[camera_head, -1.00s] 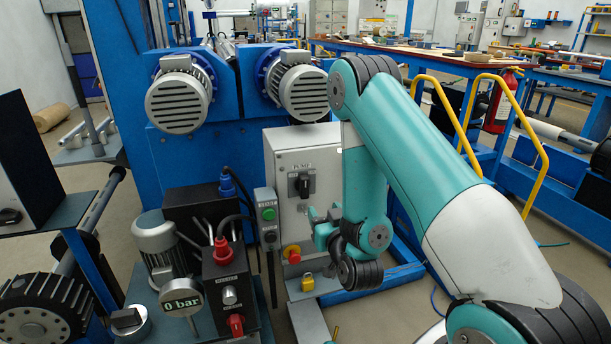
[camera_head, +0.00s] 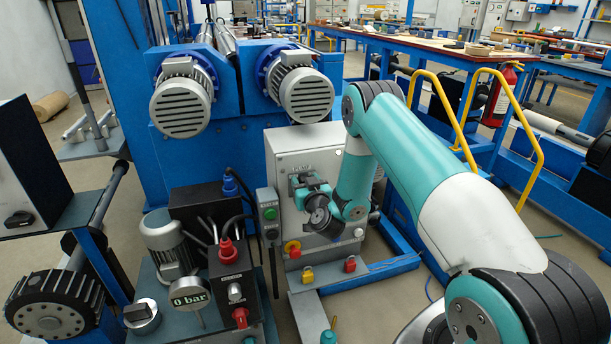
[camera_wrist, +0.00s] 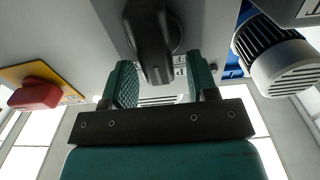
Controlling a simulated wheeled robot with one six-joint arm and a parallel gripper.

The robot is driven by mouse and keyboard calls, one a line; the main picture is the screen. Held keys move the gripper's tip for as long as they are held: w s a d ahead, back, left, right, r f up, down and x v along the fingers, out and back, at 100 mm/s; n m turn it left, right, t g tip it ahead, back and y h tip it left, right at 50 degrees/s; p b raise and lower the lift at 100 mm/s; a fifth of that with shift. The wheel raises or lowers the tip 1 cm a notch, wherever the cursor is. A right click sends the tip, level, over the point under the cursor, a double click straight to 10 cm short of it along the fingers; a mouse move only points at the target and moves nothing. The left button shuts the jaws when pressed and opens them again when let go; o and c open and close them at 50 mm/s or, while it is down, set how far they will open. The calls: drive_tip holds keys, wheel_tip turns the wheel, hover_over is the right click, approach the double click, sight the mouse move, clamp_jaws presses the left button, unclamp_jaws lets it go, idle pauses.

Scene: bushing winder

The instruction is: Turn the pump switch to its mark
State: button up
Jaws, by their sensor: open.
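The pump switch (camera_wrist: 152,40) is a black rotary knob on a grey plate, on the front of the grey cabinet (camera_head: 290,150). In the wrist view its handle points down the picture, toward the gap between my fingers. My gripper (camera_wrist: 160,76) is open, its green ribbed fingers to either side of the handle's end; I cannot tell whether they touch it. In the head view my gripper (camera_head: 306,186) is in front of the switch and hides most of it. A white label behind the handle is only partly visible, and I cannot make out the mark.
A red knob on a yellow plate (camera_wrist: 36,92) is on the same panel in the wrist view. Left of the cabinet stand a green and black button box (camera_head: 268,215) and a black control box (camera_head: 233,285). Two grey motors (camera_head: 182,100) are above. A yellow handrail (camera_head: 535,165) is at right.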

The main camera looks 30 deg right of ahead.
drive_tip(key=c, duration=0.9)
drive_tip(key=shift+d+f+m+b, duration=0.1)
drive_tip(key=shift+m+b, duration=0.2)
drive_tip(key=shift+b, duration=0.05)
drive_tip(key=m+b, duration=0.1)
drive_tip(key=m, duration=0.1)
drive_tip(key=m+b, duration=0.1)
drive_tip(key=b, duration=0.1)
drive_tip(key=shift+d+f+m, duration=0.2)
drive_tip(key=shift+d+m, duration=0.2)
drive_tip(key=shift+s+d+f+m+b, duration=0.1)
drive_tip(key=shift+d+f+m+b, duration=0.25)
drive_tip(key=shift+m+b, duration=1.25)
drive_tip(key=shift+s+d+f+m+b, duration=0.1)
drive_tip(key=shift+d+f+m+b, duration=0.2)
drive_tip(key=shift+m, duration=2.65)
drive_tip(key=shift+s+d+f+m+b, duration=0.15)
drive_tip(key=shift+f+m+b, duration=0.5)
drive_tip(key=shift+m, duration=1.6)
drive_tip(key=shift+r, duration=0.2)
